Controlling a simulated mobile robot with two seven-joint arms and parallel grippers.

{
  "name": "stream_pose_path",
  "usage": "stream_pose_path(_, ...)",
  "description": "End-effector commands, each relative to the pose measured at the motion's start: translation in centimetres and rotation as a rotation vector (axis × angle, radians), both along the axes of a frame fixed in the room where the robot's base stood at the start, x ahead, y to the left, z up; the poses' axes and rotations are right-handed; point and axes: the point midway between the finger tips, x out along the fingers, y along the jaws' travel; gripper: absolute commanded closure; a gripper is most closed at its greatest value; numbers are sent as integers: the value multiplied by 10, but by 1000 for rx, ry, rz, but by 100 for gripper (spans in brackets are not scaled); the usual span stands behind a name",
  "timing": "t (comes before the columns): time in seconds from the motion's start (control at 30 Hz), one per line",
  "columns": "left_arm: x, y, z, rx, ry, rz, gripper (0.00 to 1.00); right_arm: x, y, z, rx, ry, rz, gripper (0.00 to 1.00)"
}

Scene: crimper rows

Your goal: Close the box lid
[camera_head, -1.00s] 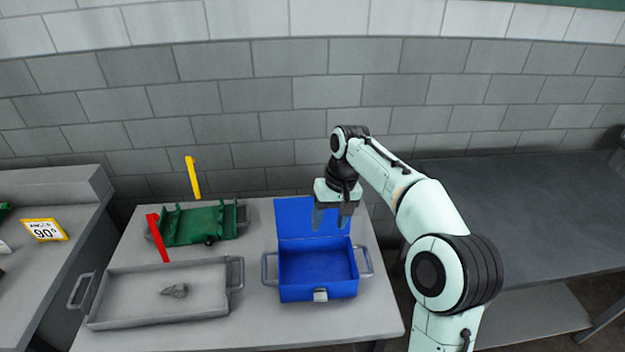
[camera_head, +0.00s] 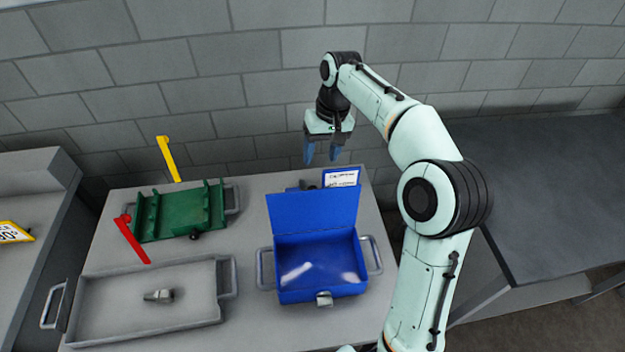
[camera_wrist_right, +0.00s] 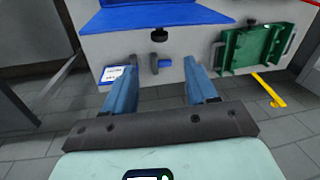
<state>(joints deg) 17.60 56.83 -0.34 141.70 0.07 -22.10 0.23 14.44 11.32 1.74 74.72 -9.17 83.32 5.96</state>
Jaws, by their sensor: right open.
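The blue box (camera_head: 320,285) stands on the table with its lid (camera_head: 314,211) raised at the back. Its inside is open to view and shows pale bright patches. A latch (camera_head: 324,299) is on its front. My right gripper (camera_head: 322,157) hangs beyond and above the lid's top edge, fingers pointing down, open and empty. In the right wrist view, the open fingers (camera_wrist_right: 163,88) show below the blue lid (camera_wrist_right: 165,14), with a visible gap from it. My left gripper is not in view.
A white label card (camera_head: 341,178) and a small dark object (camera_head: 307,185) are behind the lid. A grey tray (camera_head: 90,318) holding a metal part (camera_head: 158,296) and a green fixture (camera_head: 180,211) with red and yellow levers lie left. A dark table (camera_head: 560,190) is right.

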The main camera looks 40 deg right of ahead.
Motion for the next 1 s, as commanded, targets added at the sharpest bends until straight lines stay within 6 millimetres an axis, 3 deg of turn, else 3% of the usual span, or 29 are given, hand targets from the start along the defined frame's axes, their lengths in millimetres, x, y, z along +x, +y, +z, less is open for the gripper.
stream_pose_path(0.2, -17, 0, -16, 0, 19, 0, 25, 0, 8, -52, 2, 10, 2, 43)
stream_pose_path(0.5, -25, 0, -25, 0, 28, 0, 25, 4, 16, -102, 2, 6, 0, 43)
stream_pose_path(0.7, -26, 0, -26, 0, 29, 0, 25, 6, 18, -114, 1, 2, -1, 43)
stream_pose_path(1.0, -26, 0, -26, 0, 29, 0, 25, 6, 18, -115, 0, 1, 0, 46)
